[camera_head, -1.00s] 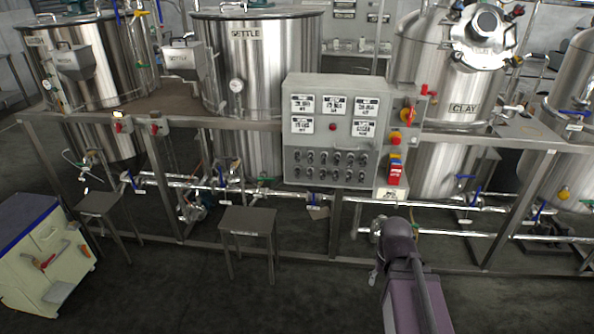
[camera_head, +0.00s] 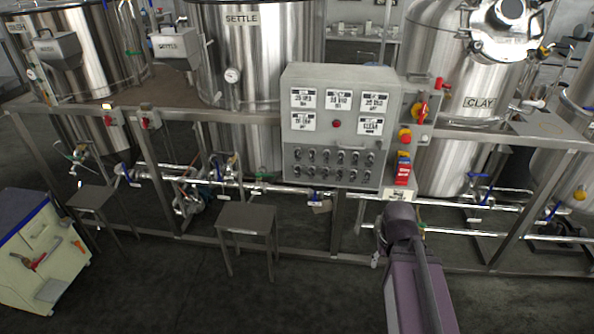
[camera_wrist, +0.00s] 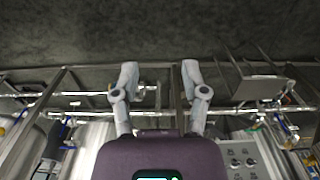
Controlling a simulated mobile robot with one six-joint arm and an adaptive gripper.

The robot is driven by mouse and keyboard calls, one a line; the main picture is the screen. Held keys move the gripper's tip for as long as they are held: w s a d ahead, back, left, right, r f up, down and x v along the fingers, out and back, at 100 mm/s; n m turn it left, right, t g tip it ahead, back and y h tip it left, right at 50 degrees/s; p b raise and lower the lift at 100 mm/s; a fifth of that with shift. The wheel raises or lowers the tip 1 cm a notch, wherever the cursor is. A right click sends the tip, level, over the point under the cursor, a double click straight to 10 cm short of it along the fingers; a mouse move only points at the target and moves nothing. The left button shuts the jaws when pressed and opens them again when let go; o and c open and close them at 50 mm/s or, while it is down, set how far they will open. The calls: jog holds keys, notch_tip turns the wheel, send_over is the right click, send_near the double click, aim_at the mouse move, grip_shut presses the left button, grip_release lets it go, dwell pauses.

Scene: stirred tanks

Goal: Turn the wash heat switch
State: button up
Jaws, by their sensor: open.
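The grey control panel (camera_head: 335,125) stands at the centre of the head view, with several label displays above two rows of small dark switches (camera_head: 333,164). Which switch is the wash heat one cannot be read at this size. Part of the panel, with a few knobs, also shows at the lower right of the wrist view (camera_wrist: 245,160). In the wrist view my gripper (camera_wrist: 158,72) is open and empty, its two fingers apart and touching nothing. In the head view my purple arm is in front of the frame, below and right of the panel; the fingers are not clear there.
Two small stools (camera_head: 247,218) and a cream cabinet (camera_head: 40,255) stand in front. Dark floor (camera_head: 200,295) is free at the front.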

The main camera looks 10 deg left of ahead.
dwell(0.5)
jog(key=shift+a, duration=0.15)
jog(key=shift+o, duration=1.2)
jog(key=w+a+f+n+t+h+b, duration=0.25)
jog(key=w+a+n+t+b, duration=0.2)
jog(key=w+n+b, duration=0.4)
jog(key=w+a+f+n+t+h+b, duration=0.25)
jog(key=w+n+t+h+b, duration=0.2)
jog(key=w, duration=0.75)
jog(key=w+a+r+n+t+y+b, duration=0.1)
jog(key=w+a+n+t+y+b, duration=0.2)
jog(key=a+n, duration=0.5)
jog(key=w+a+r+n+t+y+b, duration=0.1)
jog(key=w+a+n+t+y+b, duration=0.2)
jog(key=a+n, duration=0.5)
jog(key=w+a+t+b, duration=0.1)
jog(key=a+t+b, duration=0.1)
jog(key=a, duration=0.4)
jog(key=shift+r+n+t+y, duration=0.15)
jog(key=shift+n+t+y, duration=0.15)
jog(key=shift+n+t, duration=0.15)
